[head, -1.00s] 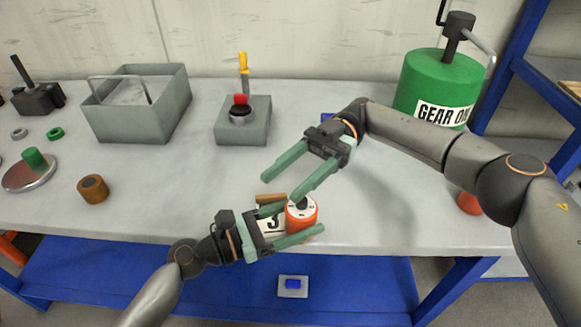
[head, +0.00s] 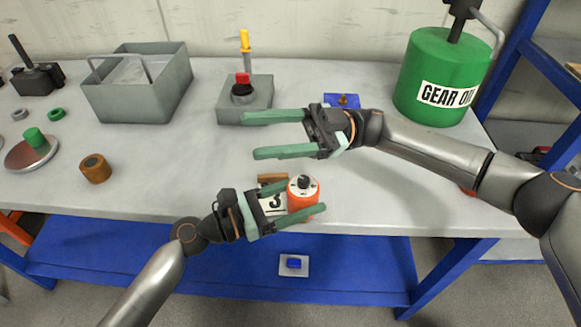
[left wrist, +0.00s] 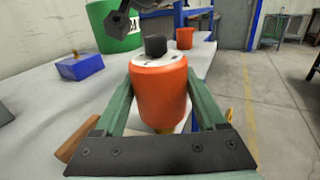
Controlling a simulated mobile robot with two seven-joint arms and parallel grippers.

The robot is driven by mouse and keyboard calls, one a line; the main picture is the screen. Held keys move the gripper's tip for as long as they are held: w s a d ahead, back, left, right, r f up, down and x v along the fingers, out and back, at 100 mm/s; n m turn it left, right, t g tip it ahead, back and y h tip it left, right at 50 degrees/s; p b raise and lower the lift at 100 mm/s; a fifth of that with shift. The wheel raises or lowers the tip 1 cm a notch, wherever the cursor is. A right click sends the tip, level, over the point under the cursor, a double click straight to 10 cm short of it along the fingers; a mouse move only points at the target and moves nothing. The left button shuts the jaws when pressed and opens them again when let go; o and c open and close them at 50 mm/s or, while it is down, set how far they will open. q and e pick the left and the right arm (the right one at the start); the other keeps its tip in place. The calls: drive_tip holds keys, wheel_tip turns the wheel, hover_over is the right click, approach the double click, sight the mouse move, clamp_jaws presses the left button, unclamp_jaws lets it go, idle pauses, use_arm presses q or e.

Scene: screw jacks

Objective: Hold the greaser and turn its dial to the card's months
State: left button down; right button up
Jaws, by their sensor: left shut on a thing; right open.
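The greaser (head: 303,200) is an orange-red cylinder with a white dial top and a black knob (head: 304,182). It stands upright near the table's front edge. My left gripper (head: 307,197) is shut on the greaser's sides; the left wrist view shows its body (left wrist: 160,95) between both fingers. The marks on the dial are too small to read. The white card (head: 272,204) shows a digit that looks like 3 and is partly hidden by my left gripper, with a brown wooden piece (head: 272,178) behind it. My right gripper (head: 248,135) is open and empty, beyond the greaser and apart from it.
A grey box with a red-and-black button and yellow-handled tool (head: 245,110) stands just beyond my right fingers. A blue block (head: 342,100) lies behind my right gripper. A green gear-oil drum (head: 432,80) stands back right. A grey bin (head: 140,95) and brown ring (head: 95,170) are left.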

drive_tip(key=m+t+y, duration=0.1)
drive_tip(key=t+y, duration=0.1)
drive_tip(key=m+t+h, duration=0.6)
drive_tip(key=m+t, duration=1.1)
drive_tip(key=t, duration=0.3)
approach(299, 177)
drive_tip(key=x, duration=1.2)
drive_tip(key=shift+w+f, duration=0.15)
drive_tip(key=shift+f, duration=0.1)
clamp_jaws()
